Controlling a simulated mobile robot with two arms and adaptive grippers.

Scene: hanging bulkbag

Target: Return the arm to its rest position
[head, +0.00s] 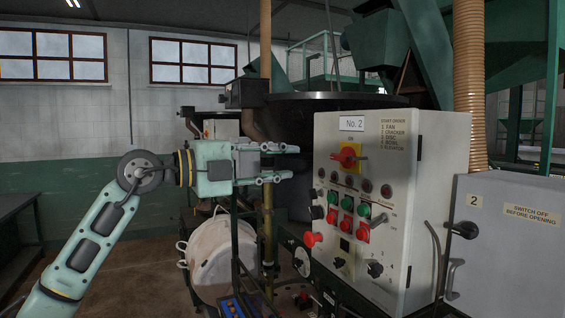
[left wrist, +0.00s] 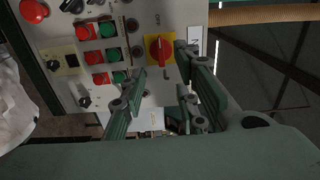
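My left arm (head: 103,215) reaches in from the lower left of the head view, its forearm slanting up and its wrist level. My left gripper (head: 290,162) points right toward the panel of the control cabinet (head: 405,150). Its fingers are apart with nothing between them. In the left wrist view the gripper (left wrist: 162,72) also shows open and empty before the panel, near the red rotary switch (left wrist: 158,49) on its yellow plate. The fingertips look apart from the switch, though the exact gap is hard to tell. My right gripper is not in view.
The panel carries red and green buttons (head: 347,203) and black knobs. A grey cabinet (head: 510,245) stands at right. A whitish bag (head: 209,252) hangs below my gripper, beside posts and pipes. A dark bench (head: 17,208) stands at far left, with open floor (head: 130,270) nearer the middle.

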